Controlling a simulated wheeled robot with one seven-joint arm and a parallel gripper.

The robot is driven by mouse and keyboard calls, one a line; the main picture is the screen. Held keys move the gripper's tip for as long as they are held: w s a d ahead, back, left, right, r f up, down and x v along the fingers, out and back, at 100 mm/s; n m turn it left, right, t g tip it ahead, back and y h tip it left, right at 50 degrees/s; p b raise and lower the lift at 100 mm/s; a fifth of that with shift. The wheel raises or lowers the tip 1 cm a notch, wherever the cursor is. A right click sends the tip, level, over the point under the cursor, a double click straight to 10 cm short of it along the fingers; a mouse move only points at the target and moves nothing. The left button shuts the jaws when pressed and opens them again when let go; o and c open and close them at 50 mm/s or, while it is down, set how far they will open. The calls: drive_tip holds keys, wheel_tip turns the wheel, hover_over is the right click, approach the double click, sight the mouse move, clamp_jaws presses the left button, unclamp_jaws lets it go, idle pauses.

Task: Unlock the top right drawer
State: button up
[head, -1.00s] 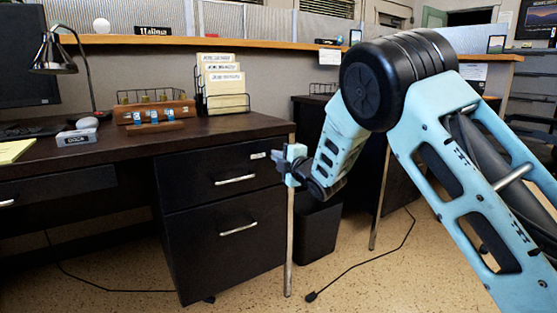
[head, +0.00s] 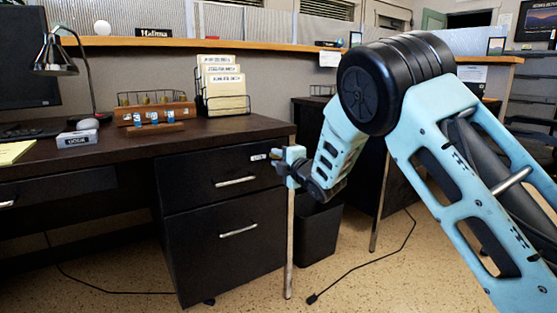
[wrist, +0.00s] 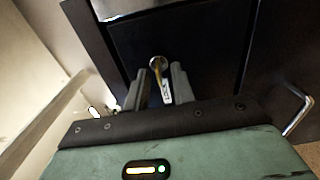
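The top right drawer (head: 205,181) is black with a silver bar handle (head: 235,182) and is closed in the desk's right pedestal. In the wrist view a round brass piece (wrist: 157,62), apparently the lock or a key's head, shows against the dark front. A thin brass piece with a small white tag (wrist: 166,93) lies below it, between my fingers. My gripper (head: 277,159) is at the drawer's upper right corner. In the wrist view its two grey fingers (wrist: 161,76) stand apart, one on each side, with a gap visible. Contact at the fingertips is unclear.
A lower drawer (head: 225,245) is closed beneath. The desktop (head: 205,130) carries a lamp (head: 55,55), a wooden stamp rack (head: 150,115) and a file holder (head: 222,88). A dark bin (head: 318,235) stands right of the desk leg (head: 290,235). A cable lies on the floor.

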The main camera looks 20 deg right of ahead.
drive_tip(key=p+v, duration=0.4)
drive_tip(key=v, duration=1.3)
drive_tip(key=shift+s, duration=0.2)
